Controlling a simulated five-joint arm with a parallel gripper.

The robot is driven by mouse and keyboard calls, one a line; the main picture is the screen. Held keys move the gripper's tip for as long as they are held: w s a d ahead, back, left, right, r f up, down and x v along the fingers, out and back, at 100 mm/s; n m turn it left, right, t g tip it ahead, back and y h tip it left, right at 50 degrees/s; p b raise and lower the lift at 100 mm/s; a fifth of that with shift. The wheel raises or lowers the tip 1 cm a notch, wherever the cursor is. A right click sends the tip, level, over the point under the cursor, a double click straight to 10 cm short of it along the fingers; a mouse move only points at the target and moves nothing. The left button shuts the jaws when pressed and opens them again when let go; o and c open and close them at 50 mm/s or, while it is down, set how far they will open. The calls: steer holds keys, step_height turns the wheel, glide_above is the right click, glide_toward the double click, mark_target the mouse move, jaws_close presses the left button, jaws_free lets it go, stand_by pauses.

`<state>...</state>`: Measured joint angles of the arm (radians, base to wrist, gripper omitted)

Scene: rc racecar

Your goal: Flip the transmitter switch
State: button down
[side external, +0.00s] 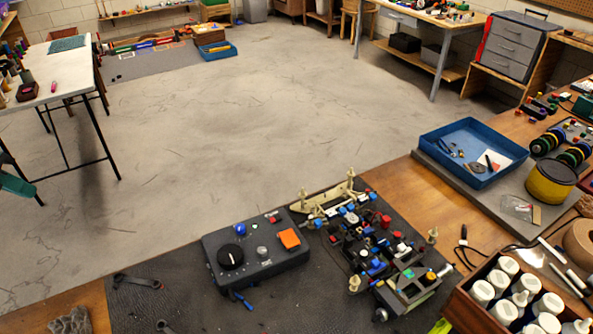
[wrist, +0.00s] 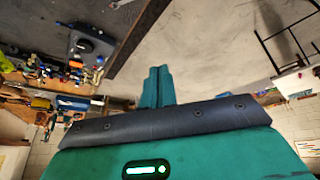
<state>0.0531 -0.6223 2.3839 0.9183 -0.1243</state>
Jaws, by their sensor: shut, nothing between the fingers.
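The transmitter (side external: 244,275) is a dark grey box lying on the black mat in the side view. Its top carries a black round knob (side external: 230,257), an orange rocker switch (side external: 289,239), a small metal stud, a blue light and a red light or button. In the wrist view the transmitter (wrist: 92,43) is small at the upper left, and its switch position cannot be read. My gripper (wrist: 155,70) shows in the wrist view with its two teal fingers together, empty, over bare floor and well apart from the transmitter. A teal piece shows at the side view's left edge.
An RC car chassis (side external: 375,255) stands right beside the transmitter. A blue tray (side external: 447,172), a yellow-black tub (side external: 550,182) and a wooden crate of white bottles (side external: 462,311) are farther right. Wrenches (side external: 137,281) lie on the mat. The floor beyond the bench is open.

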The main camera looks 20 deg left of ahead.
steer(key=w+d+r+n, duration=0.2)
steer(key=w+d, duration=0.3)
steer(key=w, duration=0.3)
steer(key=n+g+h, duration=0.1)
steer(key=n+g, duration=0.2)
steer(key=n, duration=0.3)
glide_above(277, 216)
steer(key=s+a, duration=0.2)
steer(key=s+a+x, duration=0.1)
steer(key=x, duration=0.8)
steer(key=shift+s+f, duration=0.5)
steer(key=shift+f, duration=0.05)
steer(key=x, duration=0.9)
steer(key=s+x, duration=0.1)
steer(key=x, duration=0.4)
steer(key=shift+d, duration=0.15)
